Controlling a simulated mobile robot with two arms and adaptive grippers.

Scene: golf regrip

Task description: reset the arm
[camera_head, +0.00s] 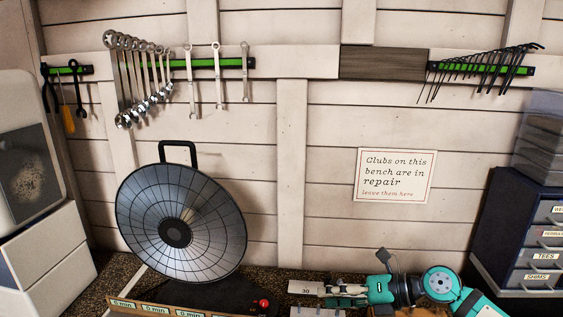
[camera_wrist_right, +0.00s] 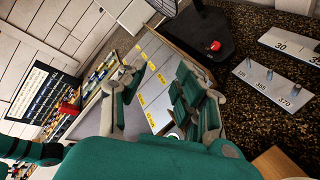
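My right arm (camera_head: 440,284) reaches in at the bottom right of the head view, teal and grey, low over the bench. Its gripper (camera_head: 335,292) points left, near a small white plate marked 30. In the right wrist view the gripper (camera_wrist_right: 160,88) shows two teal-padded fingers spread apart, with nothing seen held between them. My left arm and gripper are in neither view.
A round dish-shaped heater (camera_head: 180,222) with a black handle stands on the speckled bench (camera_wrist_right: 260,85), left of my right gripper. Its base has a red knob (camera_head: 264,303). A numbered plate with pegs (camera_wrist_right: 270,82) and a blue drawer cabinet (camera_head: 520,235) are nearby.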

